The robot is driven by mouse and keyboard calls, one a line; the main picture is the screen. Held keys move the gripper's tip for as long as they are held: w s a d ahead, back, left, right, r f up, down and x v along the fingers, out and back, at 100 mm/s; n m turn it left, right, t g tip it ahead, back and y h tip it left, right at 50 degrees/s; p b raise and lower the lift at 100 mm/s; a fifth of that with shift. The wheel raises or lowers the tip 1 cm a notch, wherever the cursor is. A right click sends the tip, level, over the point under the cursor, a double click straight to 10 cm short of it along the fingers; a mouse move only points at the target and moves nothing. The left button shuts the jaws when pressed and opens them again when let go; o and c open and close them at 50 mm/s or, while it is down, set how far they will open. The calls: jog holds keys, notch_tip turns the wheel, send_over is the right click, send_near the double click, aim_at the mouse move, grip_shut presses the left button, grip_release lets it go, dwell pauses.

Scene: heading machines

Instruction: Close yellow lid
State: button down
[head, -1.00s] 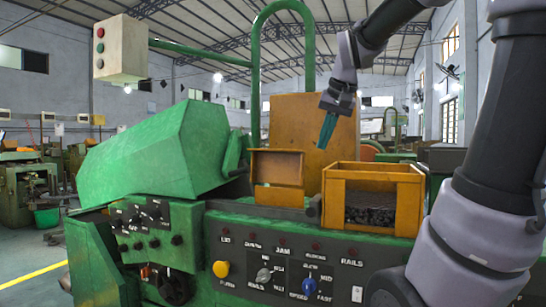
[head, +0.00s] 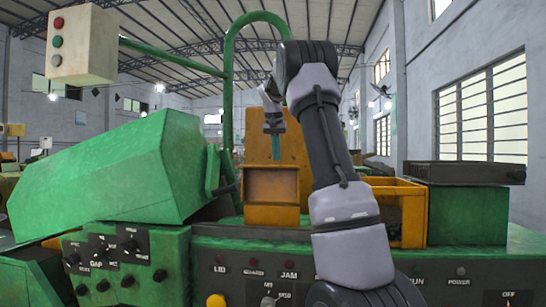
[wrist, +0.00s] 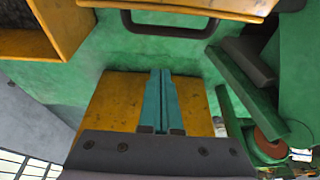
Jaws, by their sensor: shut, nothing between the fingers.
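The yellow lid (head: 258,151) is a scuffed orange-yellow panel standing upright on the green machine, behind a small yellow box (head: 271,186). My arm covers part of its right side in the head view. My gripper (head: 275,151) has teal fingers, shut and empty, pointing down in front of the lid in the picture. In the wrist view the shut fingers (wrist: 160,78) overlap a yellow panel (wrist: 107,105), which looks like the lid. I cannot tell whether they touch it.
An open yellow bin (head: 409,187) stands right of my arm, with a green block (head: 468,215) beyond it. A large green cover (head: 115,170) lies left. A green pipe arch (head: 229,90) rises behind. The control panel (head: 240,262) runs along the front.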

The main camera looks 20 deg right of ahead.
aim_at(271, 185)
notch_tip(271, 185, down, 6)
jog(key=s, duration=0.1)
jog(key=shift+a, duration=0.4)
jog(key=shift+s, duration=0.1)
